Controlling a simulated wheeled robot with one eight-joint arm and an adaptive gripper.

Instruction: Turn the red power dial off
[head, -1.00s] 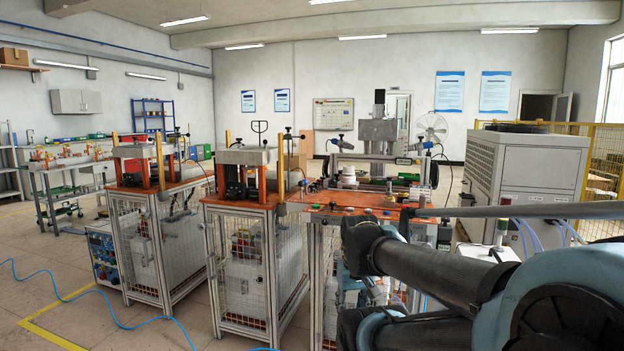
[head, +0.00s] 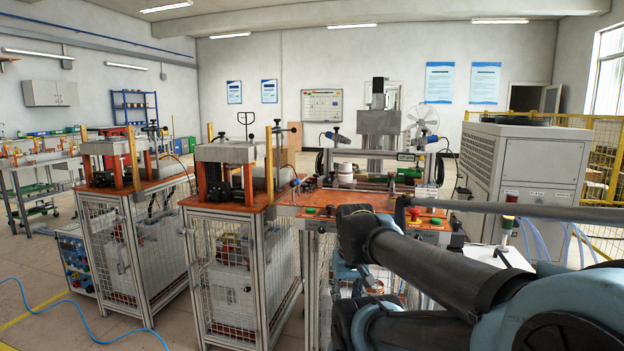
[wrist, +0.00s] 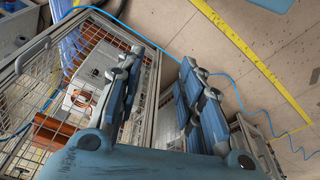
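In the head view, small red controls show on the orange-topped right bench (head: 345,199). The gripper's fingers are hidden in the head view.
Two mesh-sided machine benches (head: 245,199) stand to the left. A white chiller cabinet (head: 543,160) and a yellow fence (head: 607,150) are at the right. A blue hose (head: 62,322) lies on open floor at the front left.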

